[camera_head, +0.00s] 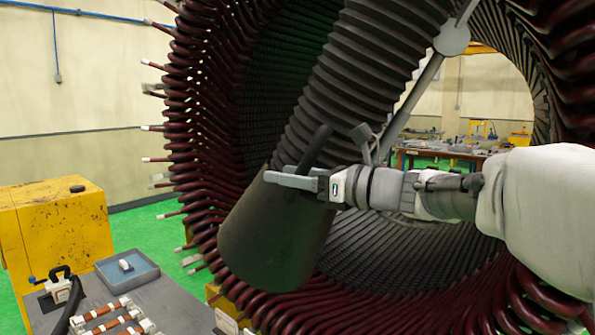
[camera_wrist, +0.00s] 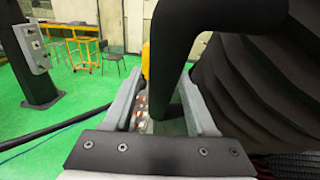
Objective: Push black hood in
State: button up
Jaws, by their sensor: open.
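The black hood (camera_head: 270,240) is a dark, wide cone at the lower end of a ribbed black hose (camera_head: 350,80), in front of the stator bore. A black curved handle (camera_head: 318,146) stands up from it. My gripper (camera_head: 280,179) is at the handle, coming from the right, its fingers pointing left over the hood's upper part. In the wrist view the open fingers (camera_wrist: 157,88) have the handle bar (camera_wrist: 176,45) running down between them, closer to the right finger. Whether a finger touches it I cannot tell. The ribbed hose fills the right side (camera_wrist: 240,95).
The stator's dark red coil ends (camera_head: 190,130) ring the hood closely. A grey workbench with a blue tray (camera_head: 127,268) and a yellow cabinet (camera_head: 65,235) stand at lower left. The wrist view shows open green floor (camera_wrist: 75,115) and a dark post (camera_wrist: 32,60).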

jog(key=shift+w+a, duration=0.2)
jog(key=shift+a, duration=0.25)
jog(key=shift+c, duration=0.2)
grip_shut()
jog(key=shift+d, duration=0.1)
dwell(0.9)
